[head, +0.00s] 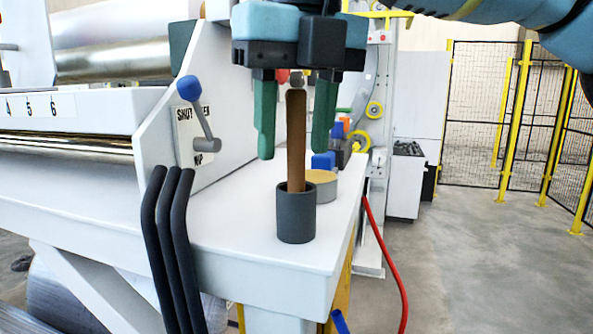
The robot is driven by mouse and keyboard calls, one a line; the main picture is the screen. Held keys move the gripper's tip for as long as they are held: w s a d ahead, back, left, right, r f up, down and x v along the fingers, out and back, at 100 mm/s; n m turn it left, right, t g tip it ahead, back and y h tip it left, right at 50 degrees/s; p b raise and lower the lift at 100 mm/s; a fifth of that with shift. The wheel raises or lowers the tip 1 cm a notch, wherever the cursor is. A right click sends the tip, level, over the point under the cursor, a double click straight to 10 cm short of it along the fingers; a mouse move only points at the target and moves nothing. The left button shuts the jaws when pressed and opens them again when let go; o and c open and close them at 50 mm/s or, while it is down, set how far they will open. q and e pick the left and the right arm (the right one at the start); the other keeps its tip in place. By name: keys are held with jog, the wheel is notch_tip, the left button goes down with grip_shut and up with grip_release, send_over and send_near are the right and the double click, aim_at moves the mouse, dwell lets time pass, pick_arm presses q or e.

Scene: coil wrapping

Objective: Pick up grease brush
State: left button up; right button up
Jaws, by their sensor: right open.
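The grease brush (296,140) shows as a brown handle standing upright in a dark grey cup (296,217); its lower end is hidden inside the cup. The cup stands on the white shelf near its front right corner. My right gripper (295,148) points down over the brush, its green fingers open on either side of the upper handle. Gaps show between the fingers and the handle, so it is not gripped. My left gripper is not in view.
A round tin (321,187) with a yellowish top stands just behind the cup, with a blue object (323,160) beyond it. A blue-knobbed lever (198,112) rises on the left. Black hoses (170,240) hang over the shelf's front edge. The shelf (228,225) is clear left of the cup.

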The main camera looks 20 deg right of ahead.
jog(key=shift+c, duration=0.4)
grip_shut()
jog(key=shift+r, duration=0.1)
jog(key=shift+r, duration=4.85)
